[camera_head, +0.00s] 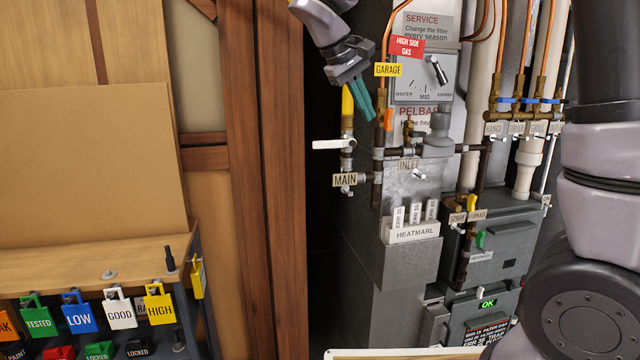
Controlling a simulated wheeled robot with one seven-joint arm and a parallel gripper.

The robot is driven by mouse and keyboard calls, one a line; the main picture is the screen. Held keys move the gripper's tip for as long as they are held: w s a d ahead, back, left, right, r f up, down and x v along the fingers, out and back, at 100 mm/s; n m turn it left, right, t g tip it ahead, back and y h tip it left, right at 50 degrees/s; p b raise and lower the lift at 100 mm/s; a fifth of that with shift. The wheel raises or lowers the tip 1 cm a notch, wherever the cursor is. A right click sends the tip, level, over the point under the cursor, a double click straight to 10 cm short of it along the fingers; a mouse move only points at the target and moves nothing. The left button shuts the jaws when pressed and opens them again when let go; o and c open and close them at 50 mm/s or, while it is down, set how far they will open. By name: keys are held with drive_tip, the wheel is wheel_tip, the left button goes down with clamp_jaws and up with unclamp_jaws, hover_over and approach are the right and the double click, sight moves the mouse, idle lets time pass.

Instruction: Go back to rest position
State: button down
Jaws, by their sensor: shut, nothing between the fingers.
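My gripper (362,100) is at the top centre of the head view, with its teal fingers together and pointing down. Nothing shows between the fingers. It hangs in front of the furnace heater (385,262), left of the dial panel (412,80) and just above the pipe with the MAIN tag (345,181). My arm's larger links fill the right edge.
Pipes with several valves and tags, including a white lever (333,144), stand close below my gripper. A wooden bench (100,262) with hanging coloured tags is at lower left. A wooden post (275,190) stands between bench and heater. A pale board edge (400,354) shows at the bottom.

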drive_tip(key=s+d+f+m+t+y, duration=0.1)
drive_tip(key=s+d+m+t+y, duration=0.2)
drive_tip(key=s+d+m+y, duration=0.4)
drive_tip(key=s+d+m, duration=0.2)
drive_tip(key=s+d, duration=0.7)
drive_tip(key=s, duration=0.1)
drive_tip(key=shift+f+t, duration=0.15)
drive_tip(key=shift+t, duration=0.15)
drive_tip(key=shift+y, duration=0.3)
